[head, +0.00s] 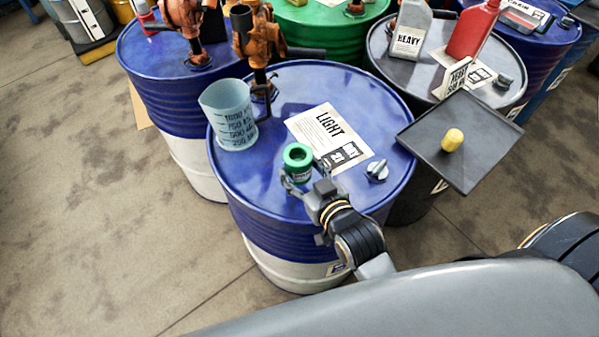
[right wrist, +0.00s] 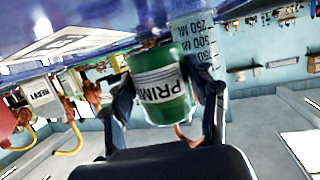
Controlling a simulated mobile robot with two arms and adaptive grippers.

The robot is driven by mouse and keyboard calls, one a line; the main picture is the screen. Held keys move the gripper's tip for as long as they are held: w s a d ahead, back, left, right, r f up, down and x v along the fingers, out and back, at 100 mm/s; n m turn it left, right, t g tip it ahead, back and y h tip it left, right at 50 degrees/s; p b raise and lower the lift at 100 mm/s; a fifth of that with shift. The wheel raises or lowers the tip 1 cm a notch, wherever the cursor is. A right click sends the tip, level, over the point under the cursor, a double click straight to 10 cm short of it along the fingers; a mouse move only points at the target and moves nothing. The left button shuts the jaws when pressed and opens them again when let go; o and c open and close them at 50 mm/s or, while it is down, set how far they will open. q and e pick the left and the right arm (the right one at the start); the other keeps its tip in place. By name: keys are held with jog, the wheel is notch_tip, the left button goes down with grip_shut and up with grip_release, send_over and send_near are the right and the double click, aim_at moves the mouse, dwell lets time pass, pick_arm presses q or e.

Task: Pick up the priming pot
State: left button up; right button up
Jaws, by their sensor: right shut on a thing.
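The priming pot is a small green pot (head: 298,158) with a white label and an open dark top. It is at the front part of the blue drum marked LIGHT (head: 283,220). My right gripper (head: 302,184) is shut around the pot's sides. In the right wrist view the green pot (right wrist: 162,85) sits between the two fingers, its label partly reading PRIM. I cannot tell whether its base touches the drum top. My left gripper is not in view.
A clear measuring jug (head: 229,115) and an orange hand pump (head: 257,45) stand left on the drum. A paper sheet (head: 327,138) and a grey cap (head: 377,170) are to the right. A dark tray (head: 490,135) with a yellow piece (head: 452,140) is beyond.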

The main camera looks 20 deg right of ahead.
jog(key=s+r, duration=0.3)
jog(key=r, duration=0.1)
jog(key=shift+s+r, duration=0.25)
jog(key=shift+s, duration=0.15)
jog(key=b+v, duration=0.1)
jog(key=v, duration=0.1)
jog(key=shift+s+a+r, duration=0.1)
jog(key=shift+s, duration=0.2)
jog(key=p, duration=0.5)
send_near(303, 167)
jog(key=shift+s+a+r, duration=0.55)
jog(key=shift+s+r, duration=0.3)
jog(key=shift+s, duration=0.1)
